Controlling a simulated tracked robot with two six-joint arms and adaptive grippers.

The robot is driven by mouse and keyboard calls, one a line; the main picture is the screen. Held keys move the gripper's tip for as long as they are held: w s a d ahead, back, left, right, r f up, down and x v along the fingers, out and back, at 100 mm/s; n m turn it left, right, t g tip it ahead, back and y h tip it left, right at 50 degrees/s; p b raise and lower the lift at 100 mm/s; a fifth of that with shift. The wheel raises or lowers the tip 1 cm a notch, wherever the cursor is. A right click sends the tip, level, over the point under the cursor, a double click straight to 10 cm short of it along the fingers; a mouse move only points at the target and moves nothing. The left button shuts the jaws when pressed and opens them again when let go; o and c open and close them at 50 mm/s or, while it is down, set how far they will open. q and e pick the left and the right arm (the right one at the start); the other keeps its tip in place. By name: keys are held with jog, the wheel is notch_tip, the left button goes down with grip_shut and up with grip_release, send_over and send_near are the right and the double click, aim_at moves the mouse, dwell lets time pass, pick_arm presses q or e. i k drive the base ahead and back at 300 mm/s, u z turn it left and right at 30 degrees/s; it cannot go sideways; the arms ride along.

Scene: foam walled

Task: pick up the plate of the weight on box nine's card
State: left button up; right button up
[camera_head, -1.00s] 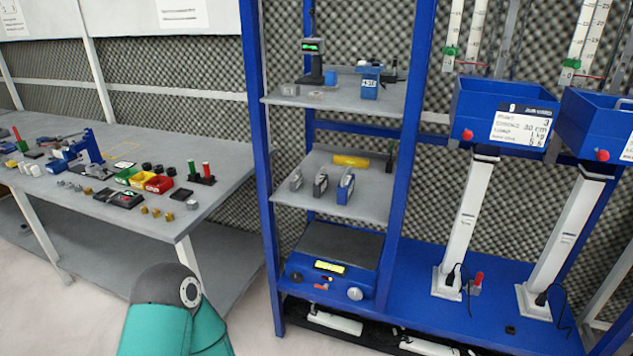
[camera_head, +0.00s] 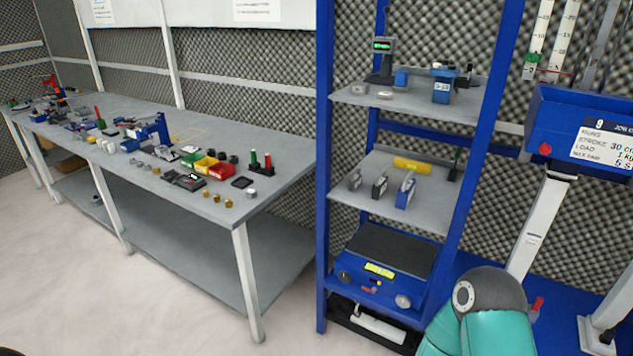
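Box nine is a blue box (camera_head: 560,118) at the right edge. Neither gripper is in view; only a teal link of my arm shows at the lower right.
A blue shelf rack (camera_head: 324,150) holds instruments and a yellow cylinder (camera_head: 412,164), with a scale-like device (camera_head: 380,270) below. Open pale floor (camera_head: 130,290) lies in front of the bench.

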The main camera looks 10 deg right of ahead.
aim_at(380, 187)
jog(key=z, duration=0.25)
jog(key=i, duration=0.25)
jog(key=u, duration=2)
jog(key=k, duration=1.95)
jog(key=u, duration=2)
jog(key=i, duration=0.1)
jog(key=z, duration=3.8)
jog(key=i, duration=1)
jog(key=u, duration=0.1)
